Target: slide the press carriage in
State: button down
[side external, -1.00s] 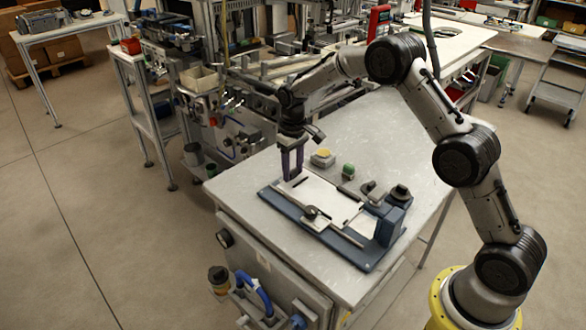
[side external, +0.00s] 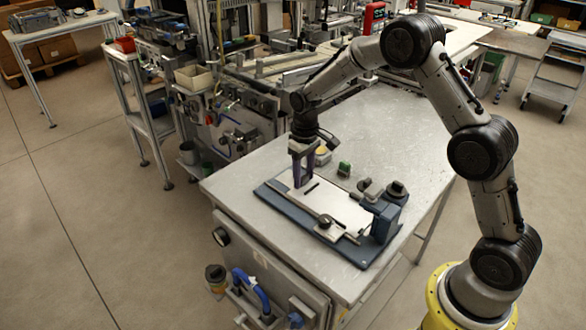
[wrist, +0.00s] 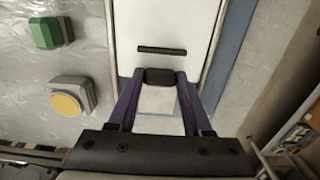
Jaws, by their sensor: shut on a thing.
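The press carriage (side external: 335,203) is a flat white plate with a dark slot, lying on a dark blue base (side external: 272,203) on the grey table. The press block (side external: 388,220) stands upright at the base's right end. My gripper (side external: 303,182) has purple fingers pointing down at the left part of the carriage. In the wrist view my gripper (wrist: 160,82) is shut on a small black handle (wrist: 160,76), just behind the slot of the white carriage (wrist: 150,22). The handle's lower part is hidden.
A green block (wrist: 50,33) and a grey block with a yellow top (wrist: 68,100) sit on the table beside the base. A black knob (side external: 325,221) is at the base's front edge. The table (side external: 400,130) is clear behind.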

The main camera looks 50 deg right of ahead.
jog(key=shift+s+r, duration=0.1)
jog(key=shift+s, duration=0.95)
jog(key=shift+c, duration=1.6)
grip_release()
notch_tip(320, 180, up, 14)
